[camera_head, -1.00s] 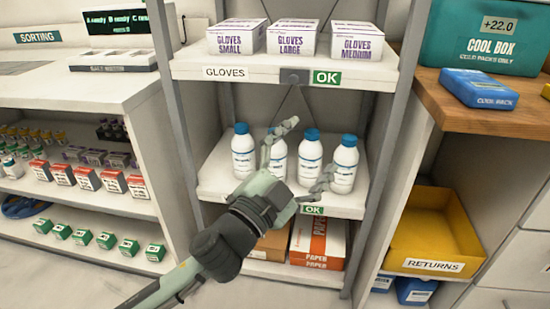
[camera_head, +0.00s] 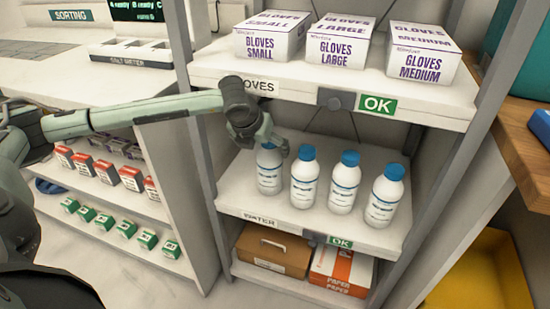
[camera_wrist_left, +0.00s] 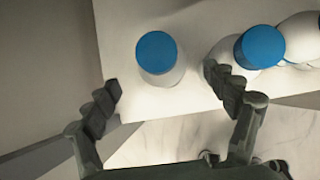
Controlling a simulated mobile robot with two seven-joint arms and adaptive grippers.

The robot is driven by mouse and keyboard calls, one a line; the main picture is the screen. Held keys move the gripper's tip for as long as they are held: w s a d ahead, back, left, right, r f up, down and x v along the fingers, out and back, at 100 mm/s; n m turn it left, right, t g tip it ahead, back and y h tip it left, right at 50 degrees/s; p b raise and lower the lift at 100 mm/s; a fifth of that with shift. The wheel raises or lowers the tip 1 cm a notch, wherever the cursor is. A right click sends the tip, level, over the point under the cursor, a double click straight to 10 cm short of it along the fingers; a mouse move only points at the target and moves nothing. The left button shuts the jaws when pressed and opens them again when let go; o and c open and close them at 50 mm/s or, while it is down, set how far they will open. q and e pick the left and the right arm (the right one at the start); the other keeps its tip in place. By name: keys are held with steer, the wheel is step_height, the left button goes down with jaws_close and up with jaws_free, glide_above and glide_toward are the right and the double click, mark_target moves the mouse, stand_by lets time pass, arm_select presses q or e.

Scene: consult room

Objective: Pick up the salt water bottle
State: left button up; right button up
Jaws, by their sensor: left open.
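Several white bottles with blue caps stand in a row on the middle shelf (camera_head: 235,195), whose label shows the word WATER. The leftmost bottle (camera_head: 269,178) stands upright, nearest my left gripper (camera_head: 267,146). The gripper is open at this bottle's cap and partly covers its top. In the left wrist view the bottle's blue cap (camera_wrist_left: 157,52) lies ahead of and between the spread fingers (camera_wrist_left: 163,88), with no clear contact. The right finger is close beside the second bottle (camera_wrist_left: 258,48). My right gripper is not in view.
The upper shelf (camera_head: 330,83) with glove boxes (camera_head: 338,45) is just above the gripper. A metal post (camera_head: 196,110) is at its left. Boxes (camera_head: 273,250) stand on the shelf below.

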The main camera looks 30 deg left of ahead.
mark_target(270, 158)
arm_select(q)
steer(key=x, duration=0.3)
steer(key=p+x, duration=0.1)
steer(key=x, duration=0.3)
steer(key=shift+s+d+f, duration=0.15)
steer(key=shift+s+f, duration=0.05)
steer(key=shift+f, duration=0.15)
arm_select(e)
step_height(270, 158, down, 2)
arm_select(q)
steer(key=shift+c, duration=0.6)
steer(key=c, duration=1.4)
steer(key=shift+c, duration=1.4)
steer(key=shift+r, duration=0.25)
